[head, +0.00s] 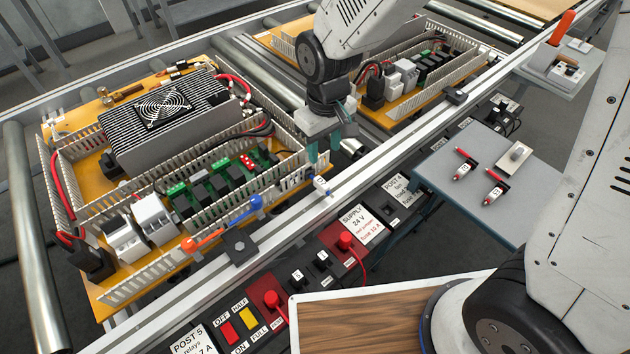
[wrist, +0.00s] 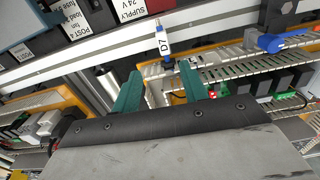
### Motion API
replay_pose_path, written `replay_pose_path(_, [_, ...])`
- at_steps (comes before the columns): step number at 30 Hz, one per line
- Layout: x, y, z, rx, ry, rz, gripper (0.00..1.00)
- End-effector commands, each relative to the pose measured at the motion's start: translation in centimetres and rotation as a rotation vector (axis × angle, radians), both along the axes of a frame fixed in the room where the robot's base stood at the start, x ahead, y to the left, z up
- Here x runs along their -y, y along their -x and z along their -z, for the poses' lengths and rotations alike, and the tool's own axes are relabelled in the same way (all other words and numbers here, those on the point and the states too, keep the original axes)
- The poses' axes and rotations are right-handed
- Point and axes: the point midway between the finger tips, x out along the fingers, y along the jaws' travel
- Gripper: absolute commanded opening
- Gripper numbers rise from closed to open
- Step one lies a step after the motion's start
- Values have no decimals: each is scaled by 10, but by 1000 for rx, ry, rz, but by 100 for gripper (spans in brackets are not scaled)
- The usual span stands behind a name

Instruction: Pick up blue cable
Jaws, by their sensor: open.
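A small cable end with blue parts and a white tag (head: 322,185) is at the near right corner of the left panel, by the conveyor rail. In the wrist view the tag (wrist: 163,45) reads D7, with blue at its lower end; the rest of the cable is hard to make out. My gripper (head: 325,150) points down just above and behind the tag, its teal fingers apart. In the wrist view the gripper (wrist: 159,82) is open and empty, with the tag showing beyond the gap between its fingers. I see no contact with it.
Slotted duct walls (head: 220,205) run close beside the cable end. The conveyor rail (head: 375,147) passes in front. The grey side table (head: 470,185) holds red-tipped tools.

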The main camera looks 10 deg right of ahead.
Motion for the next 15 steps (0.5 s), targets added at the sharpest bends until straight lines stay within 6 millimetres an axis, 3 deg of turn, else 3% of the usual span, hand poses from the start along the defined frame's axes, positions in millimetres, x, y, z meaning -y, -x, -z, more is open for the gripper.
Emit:
replay_pose_path(5, [-17,-2,25,-8,4,-37,44])
replay_pose_path(15, [-16,-5,64,-10,5,-38,44])
